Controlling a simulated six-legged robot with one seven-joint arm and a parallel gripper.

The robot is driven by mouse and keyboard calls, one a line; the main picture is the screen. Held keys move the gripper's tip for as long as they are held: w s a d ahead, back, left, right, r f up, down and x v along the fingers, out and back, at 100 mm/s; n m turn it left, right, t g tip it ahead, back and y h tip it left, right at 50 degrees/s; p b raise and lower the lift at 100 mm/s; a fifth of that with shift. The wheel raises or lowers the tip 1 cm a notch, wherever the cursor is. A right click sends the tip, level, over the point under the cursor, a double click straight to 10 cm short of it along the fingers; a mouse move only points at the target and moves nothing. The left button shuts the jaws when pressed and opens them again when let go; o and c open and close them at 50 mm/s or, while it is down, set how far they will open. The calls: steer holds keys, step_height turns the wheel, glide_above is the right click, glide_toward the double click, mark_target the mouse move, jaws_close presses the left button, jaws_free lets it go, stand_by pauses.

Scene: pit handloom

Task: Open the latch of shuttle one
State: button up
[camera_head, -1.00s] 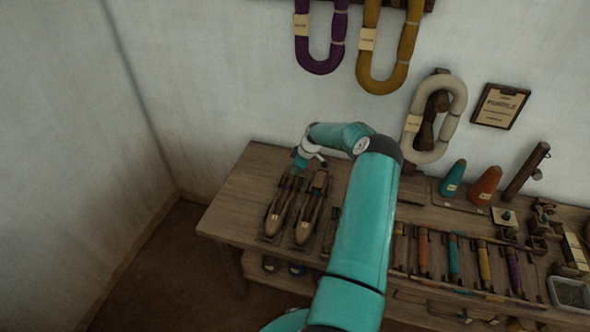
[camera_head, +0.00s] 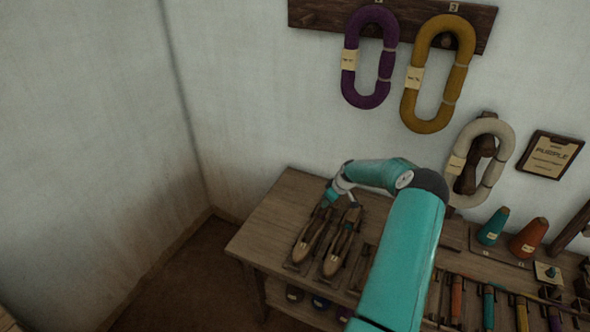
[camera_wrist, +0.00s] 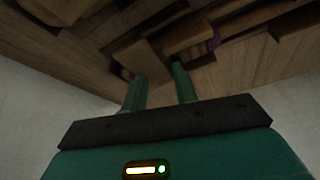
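Two wooden boat-shaped shuttles lie side by side at the left end of the bench, the left shuttle (camera_head: 301,251) and the right shuttle (camera_head: 332,265). I cannot read which is shuttle one, and no latch can be made out. My gripper (camera_head: 328,203) is at the far end of the left shuttle, close to it; contact cannot be told. In the wrist view my gripper (camera_wrist: 158,74) has its two green fingers apart, with a gap between them. Dark wooden parts (camera_wrist: 135,55) show just beyond the fingertips, too dim to name.
The wooden bench (camera_head: 262,232) runs right along the wall, its left end bare. Purple (camera_head: 350,88) and mustard (camera_head: 409,108) yarn hanks hang above, with a cream hank (camera_head: 495,175) lower. A teal cone (camera_head: 491,228) and an orange cone (camera_head: 527,240) stand at the back right.

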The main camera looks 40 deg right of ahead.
steer(key=m, duration=0.2)
steer(key=m+h, duration=0.1)
steer(key=shift+w+a+r+m+h, duration=0.1)
steer(key=shift+r+m+h, duration=0.05)
steer(key=shift+m+h, duration=0.2)
steer(key=shift+w+m, duration=0.1)
steer(key=shift+m, duration=0.35)
steer(key=shift+a+m+g+h, duration=0.15)
steer(key=shift+m+g+h, duration=0.25)
steer(key=shift+m, duration=0.6)
steer(key=m, duration=0.2)
steer(key=m+h, duration=0.1)
steer(key=m, duration=0.1)
steer(key=shift+a+h, duration=0.1)
steer(key=shift+h, duration=0.15)
steer(key=m+g, duration=0.1)
steer(key=m, duration=0.2)
steer(key=shift+h, duration=0.4)
steer(key=shift+a+r+m+g, duration=0.1)
steer(key=shift+m+g, duration=0.3)
steer(key=shift+m, duration=0.1)
steer(key=s+a+r+n, duration=0.1)
steer(key=a+r+n, duration=0.1)
steer(key=a+r, duration=0.7)
steer(key=s+a+r+n, duration=0.1)
steer(key=a+r, duration=0.8)
steer(key=r, duration=0.9)
steer(key=shift+s+a+r+n+t, duration=0.35)
steer(key=shift+s+a+n+t, duration=0.05)
steer(key=shift+s, duration=0.35)
